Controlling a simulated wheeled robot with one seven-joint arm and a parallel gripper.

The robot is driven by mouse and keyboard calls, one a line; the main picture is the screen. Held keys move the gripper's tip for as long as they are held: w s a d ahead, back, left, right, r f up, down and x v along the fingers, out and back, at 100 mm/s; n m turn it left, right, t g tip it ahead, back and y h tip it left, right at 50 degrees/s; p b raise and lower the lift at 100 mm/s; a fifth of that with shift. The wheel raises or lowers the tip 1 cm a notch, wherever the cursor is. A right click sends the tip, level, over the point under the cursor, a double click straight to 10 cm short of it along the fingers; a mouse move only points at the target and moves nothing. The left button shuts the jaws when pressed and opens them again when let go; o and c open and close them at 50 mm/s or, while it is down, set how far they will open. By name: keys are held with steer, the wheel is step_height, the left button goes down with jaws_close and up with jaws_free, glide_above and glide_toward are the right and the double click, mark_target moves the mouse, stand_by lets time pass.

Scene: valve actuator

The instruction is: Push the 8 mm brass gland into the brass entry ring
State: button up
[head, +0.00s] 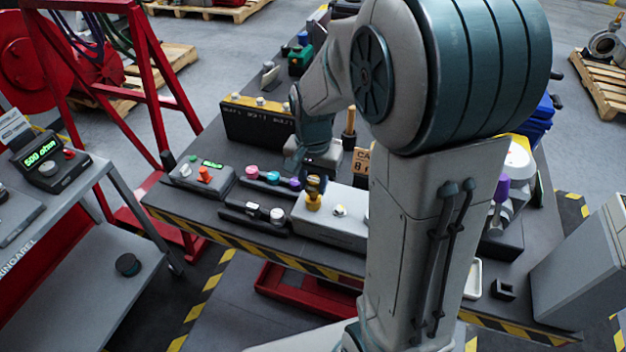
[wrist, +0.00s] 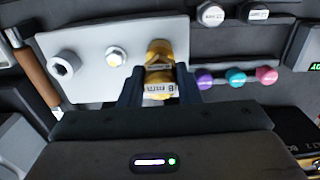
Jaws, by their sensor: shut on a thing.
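My gripper (wrist: 159,88) is shut on the brass gland (wrist: 160,76), which carries a white label reading 8 mm. Its dark fingers lie on either side of the gland. The brass entry ring (wrist: 158,47) is right at the gland's far end on the pale grey block (wrist: 95,40). The gland lines up with the ring and seems to meet it; I cannot tell how deep it sits. In the head view the brass parts (head: 313,203) show just below my gripper (head: 316,184), at the left end of the block.
A silver entry (wrist: 116,57) and a grey ring (wrist: 64,65) sit on the same block. A rack holds purple, teal and pink plugs (wrist: 237,77). A black box (head: 258,122) stands behind on the bench.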

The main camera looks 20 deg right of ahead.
mark_target(313, 181)
steer(key=shift+f+b, duration=0.85)
steer(key=shift+f, duration=0.4)
steer(key=o, duration=1.1)
step_height(313, 181, up, 14)
steer(key=shift+f, duration=0.1)
steer(key=shift+s, duration=0.1)
